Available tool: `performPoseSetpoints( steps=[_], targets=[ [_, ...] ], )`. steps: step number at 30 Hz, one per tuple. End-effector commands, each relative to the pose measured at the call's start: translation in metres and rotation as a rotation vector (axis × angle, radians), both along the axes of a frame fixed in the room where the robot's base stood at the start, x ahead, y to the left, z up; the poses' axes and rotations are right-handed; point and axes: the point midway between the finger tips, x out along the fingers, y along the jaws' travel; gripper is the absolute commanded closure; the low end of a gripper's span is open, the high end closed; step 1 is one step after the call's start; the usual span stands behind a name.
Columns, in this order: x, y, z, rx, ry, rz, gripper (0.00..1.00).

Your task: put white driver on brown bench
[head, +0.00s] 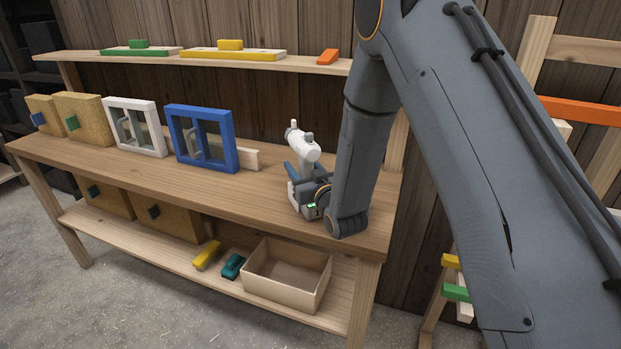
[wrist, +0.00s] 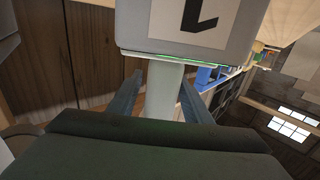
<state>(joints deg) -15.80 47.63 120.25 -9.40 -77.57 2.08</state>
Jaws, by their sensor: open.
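The white driver (head: 304,145) stands upright near the right end of the brown bench (head: 130,158), with its base apparently on the bench top. My gripper (head: 297,173) is low over the bench, with its fingers around the driver's narrow handle. In the wrist view, the driver's pale handle (wrist: 163,95) lies between the two fingers of my gripper (wrist: 157,88), with a gap visible beside each finger. A wider part of the driver with a dark mark fills the top of that view. My wrist hides part of the driver's lower side in the head view.
A blue window frame (head: 227,122), a white one (head: 110,124) and tan boxes (head: 80,104) line the bench's back. The lower shelf holds an open box (head: 318,292), yellow and teal drivers and tan boxes. The bench's front middle is clear.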

Motion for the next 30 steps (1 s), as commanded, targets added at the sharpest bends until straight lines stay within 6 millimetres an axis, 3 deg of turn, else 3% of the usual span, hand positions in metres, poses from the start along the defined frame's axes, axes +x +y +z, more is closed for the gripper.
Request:
performPoseSetpoints(
  steps=[9,15,21,30],
  targets=[
    [-0.058,-0.028,-0.002,-0.001,0.002,-0.001,0.55],
    [-0.086,-0.041,-0.002,-0.001,0.002,-0.001,0.55],
    [-0.098,-0.046,0.0,0.0,0.001,0.0,0.55],
    [-0.099,-0.046,0.0,0.0,0.001,0.0,0.55]
  ],
)
